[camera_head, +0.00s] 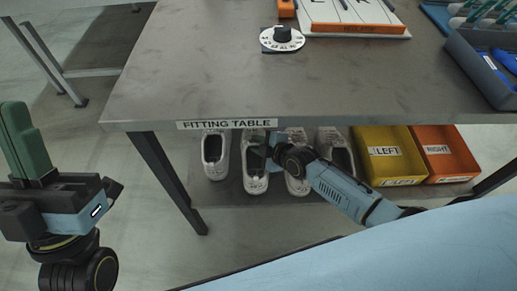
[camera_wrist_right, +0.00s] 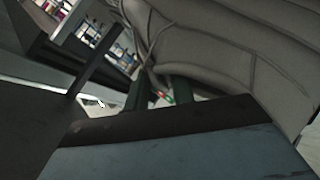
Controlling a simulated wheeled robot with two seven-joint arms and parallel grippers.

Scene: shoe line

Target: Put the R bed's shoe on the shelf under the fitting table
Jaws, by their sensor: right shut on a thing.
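Several white shoes stand in a row under the fitting table (camera_head: 190,75), over the shelf (camera_head: 225,194). My right arm reaches in under the table edge, and its gripper (camera_head: 262,152) is at the second shoe from the left (camera_head: 255,181). In the right wrist view my green right fingers (camera_wrist_right: 160,92) are shut on a pale shoe (camera_wrist_right: 235,50) that fills the upper right. The fingertips and grip are partly hidden. My left gripper (camera_head: 20,140) is raised at the far left, clear of the table; its opening is unclear.
A yellow LEFT bin (camera_head: 390,165) and an orange RIGHT bin (camera_head: 443,163) stand right of the shoes. On the table are a white board marked L and R (camera_head: 350,12), a dial (camera_head: 283,38) and a blue tray (camera_head: 480,65). A table leg (camera_head: 170,180) stands left.

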